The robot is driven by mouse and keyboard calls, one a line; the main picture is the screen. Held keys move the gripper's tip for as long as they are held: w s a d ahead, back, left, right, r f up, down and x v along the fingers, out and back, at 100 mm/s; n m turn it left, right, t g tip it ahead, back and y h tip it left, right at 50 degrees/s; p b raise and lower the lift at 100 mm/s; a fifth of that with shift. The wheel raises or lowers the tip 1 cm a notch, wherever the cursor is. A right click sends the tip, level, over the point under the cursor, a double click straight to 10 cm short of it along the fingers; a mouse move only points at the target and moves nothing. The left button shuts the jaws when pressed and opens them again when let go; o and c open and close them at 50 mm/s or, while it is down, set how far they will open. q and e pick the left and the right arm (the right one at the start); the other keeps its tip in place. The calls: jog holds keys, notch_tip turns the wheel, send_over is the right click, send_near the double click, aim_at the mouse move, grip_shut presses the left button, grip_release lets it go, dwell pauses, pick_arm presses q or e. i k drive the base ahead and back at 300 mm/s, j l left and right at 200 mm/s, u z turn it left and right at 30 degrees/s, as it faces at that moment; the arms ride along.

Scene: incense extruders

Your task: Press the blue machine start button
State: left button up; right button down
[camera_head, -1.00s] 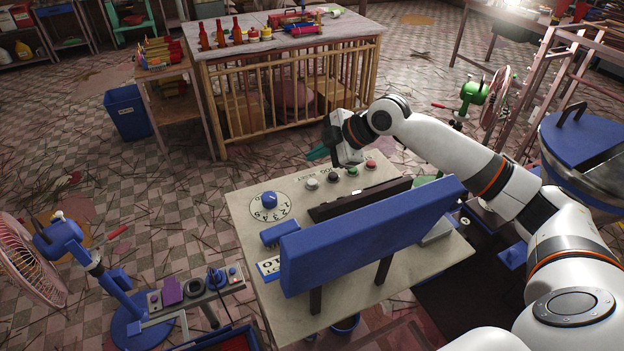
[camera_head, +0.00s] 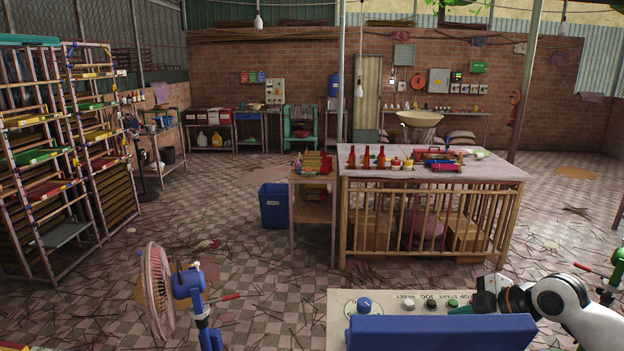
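The blue machine's pale control panel (camera_head: 338,318) is at the bottom of the head view, behind the machine's blue box (camera_head: 440,334). On it are a blue knob (camera_head: 364,304), a white button (camera_head: 409,303), a black button (camera_head: 431,305) and a green button (camera_head: 453,304). Lettering beside the buttons is too small to read surely. My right gripper (camera_head: 484,298) is at the right end of the button row, just right of the green button. It covers that end of the panel. Contact with a button and finger opening cannot be made out. My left gripper is out of view.
A pink-bladed fan (camera_head: 158,290) on a blue stand is left of the panel. A wooden table (camera_head: 480,172) with bottles stands beyond it, beside a blue bin (camera_head: 273,205). Racks (camera_head: 75,150) line the left side. Littered tiled floor is open between.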

aim_at(452, 303)
jog(key=k+l, duration=0.25)
jog(key=k, duration=0.25)
jog(key=k+l, duration=0.3)
jog(key=k, duration=0.2)
